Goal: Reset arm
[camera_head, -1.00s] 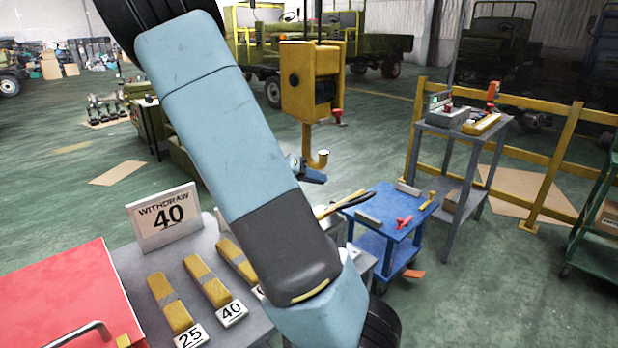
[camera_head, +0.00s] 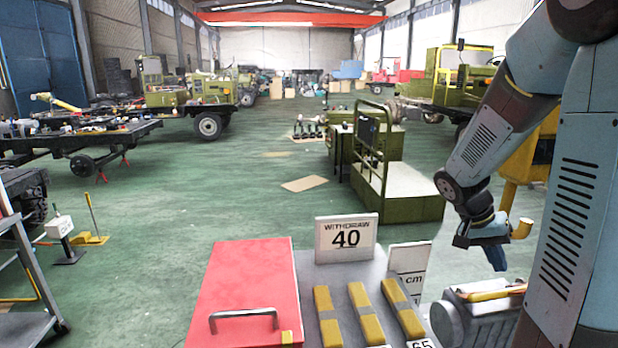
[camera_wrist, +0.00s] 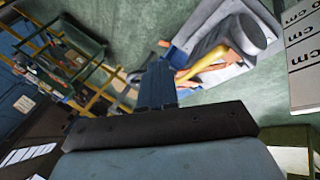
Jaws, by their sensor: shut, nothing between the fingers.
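My gripper (camera_head: 496,258) hangs in the air at the right of the head view, pointing down, with blue fingers. The fingers also show in the wrist view (camera_wrist: 157,84), together and with nothing between them. My arm is folded along the right side of the head view. The gripper is above and behind a grey cylindrical part (camera_head: 478,312), apart from it as far as I can tell. In the wrist view, a grey cylindrical part (camera_wrist: 240,35) and a yellow-handled tool (camera_wrist: 203,73) lie beyond the fingertips.
A grey table (camera_head: 312,272) carries a red box (camera_head: 243,275) with a metal handle, several yellow-and-grey bars (camera_head: 366,312) and a "WITHDRAW 40" sign (camera_head: 346,238). A green machine (camera_head: 400,190) stands behind. The green floor (camera_head: 200,230) is open at left centre.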

